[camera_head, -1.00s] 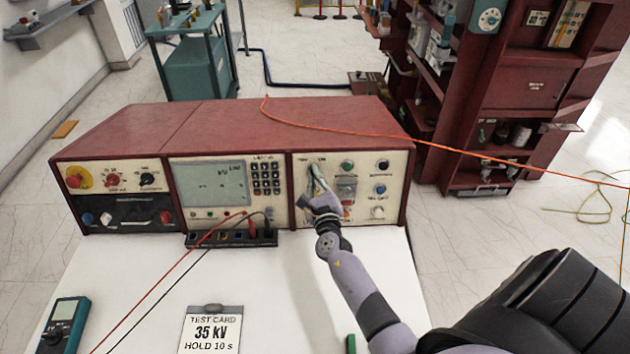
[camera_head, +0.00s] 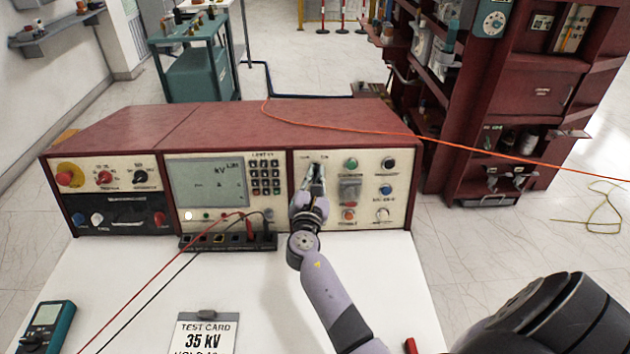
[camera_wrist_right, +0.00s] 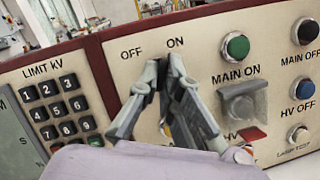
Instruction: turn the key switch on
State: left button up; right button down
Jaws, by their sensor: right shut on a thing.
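The red control console (camera_head: 240,125) stands on a white table. My right gripper (camera_head: 316,172) reaches up to its right-hand panel (camera_head: 400,190), fingertips at the key switch below the small OFF and ON labels. In the right wrist view, the gripper (camera_wrist_right: 163,75) has its fingertips close together just under the ON label, shut on the key of the switch. The fingers cover nearly all of the key and switch, so the key's angle cannot be told. My left gripper is not in view.
A test card (camera_head: 205,335) and handheld meter (camera_head: 46,328) lie in front.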

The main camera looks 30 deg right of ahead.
jog(key=shift+a+m+g+h+b, duration=0.1)
jog(key=shift+m+g+h+b, duration=0.2)
jog(key=shift+m, duration=0.85)
jog(key=shift+m+g+h+b, duration=0.1)
jog(key=shift+m+g+b, duration=0.3)
jog(key=shift+m, duration=0.75)
jog(key=c, duration=1.8)
grip_release()
jog(key=shift+r, duration=0.2)
notch_tip(320, 180, up, 10)
jog(key=shift+w+f, duration=0.1)
jog(key=shift+f, duration=0.05)
